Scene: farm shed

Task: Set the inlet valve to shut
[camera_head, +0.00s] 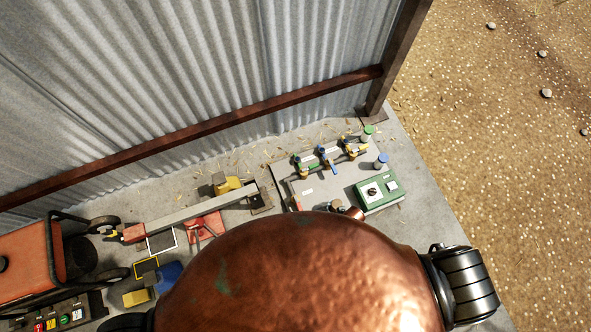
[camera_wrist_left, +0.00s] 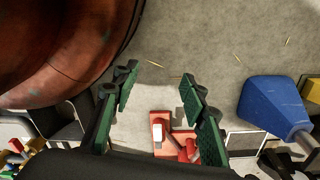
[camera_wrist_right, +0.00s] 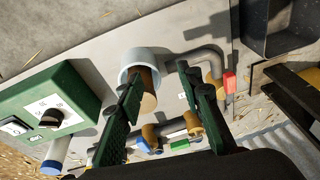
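A pale valve board (camera_head: 330,195) lies on the slab in the head view. A row of small valves with a green handle (camera_head: 297,160), a blue lever (camera_head: 328,161) and yellow parts (camera_head: 350,148) runs along its far side. I cannot read which is the inlet valve. My right gripper (camera_wrist_right: 158,80) is open above the board, near a pale cup-like fitting (camera_wrist_right: 134,60). My left gripper (camera_wrist_left: 158,80) is open and empty.
A green control box (camera_head: 377,192) with a dial sits on the board, beside a blue-capped post (camera_head: 381,161). A red stand (camera_wrist_left: 165,122) and a blue container (camera_wrist_left: 272,105) are near my left gripper. A corrugated wall (camera_head: 200,80) rises behind. A copper rounded surface hides the front area.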

